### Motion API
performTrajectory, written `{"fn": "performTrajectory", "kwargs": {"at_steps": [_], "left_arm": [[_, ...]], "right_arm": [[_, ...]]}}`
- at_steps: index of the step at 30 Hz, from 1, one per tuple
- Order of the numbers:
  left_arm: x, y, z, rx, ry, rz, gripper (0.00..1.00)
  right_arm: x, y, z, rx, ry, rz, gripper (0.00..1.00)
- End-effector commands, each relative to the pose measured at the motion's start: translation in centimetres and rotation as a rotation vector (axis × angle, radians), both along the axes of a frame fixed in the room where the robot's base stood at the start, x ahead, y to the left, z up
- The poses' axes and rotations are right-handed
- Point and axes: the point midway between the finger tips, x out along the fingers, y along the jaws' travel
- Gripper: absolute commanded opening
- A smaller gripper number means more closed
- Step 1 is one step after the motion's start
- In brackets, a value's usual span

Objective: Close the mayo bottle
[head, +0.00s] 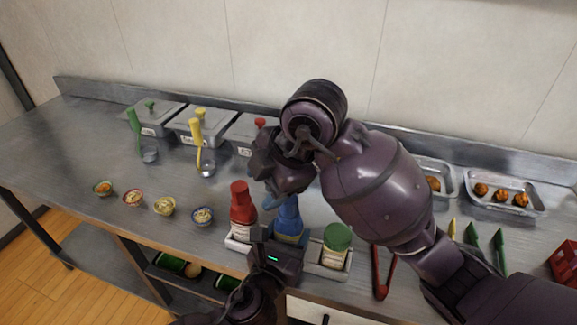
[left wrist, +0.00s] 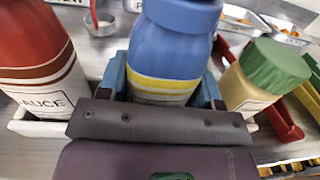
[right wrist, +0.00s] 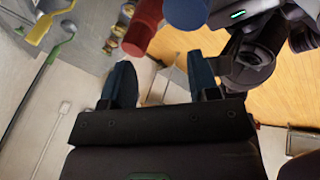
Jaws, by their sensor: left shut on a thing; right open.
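The blue bottle (head: 289,222) with yellow and white bands, which I take as the mayo bottle, stands upright in the rack. My left gripper (head: 277,246) is shut around its body; in the left wrist view the bottle (left wrist: 172,50) sits between the two blue fingers. Its top is cut off there and partly hidden by my right arm in the head view. I cannot tell if its cap is seated. My right gripper (right wrist: 161,65) is open and empty. In the right wrist view the blue bottle's top (right wrist: 187,12) lies beyond its fingertips, towards the right finger.
A red sauce bottle (head: 242,205) and a green-capped bottle (head: 337,242) stand close on either side in the white rack (head: 238,245). Several small bowls (head: 165,206) line the counter at left. Red tongs (head: 382,275) lie right of the rack. Metal containers (head: 190,125) stand behind.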

Motion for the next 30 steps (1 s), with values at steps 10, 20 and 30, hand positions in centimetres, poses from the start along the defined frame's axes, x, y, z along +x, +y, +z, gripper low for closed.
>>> {"fn": "performTrajectory", "kwargs": {"at_steps": [10,20,30], "left_arm": [[0.0,0.0,0.1,0.0,-0.001,0.0,0.16],[0.0,0.0,0.1,0.0,-0.001,0.0,0.16],[0.0,0.0,0.1,0.0,-0.001,0.0,0.16]], "right_arm": [[-0.6,1.2,0.8,-0.143,-0.229,0.578,0.55],[-1.0,1.8,1.2,-0.262,-0.411,1.118,0.55],[-1.2,1.7,1.3,-0.358,-0.561,1.667,0.55]]}}
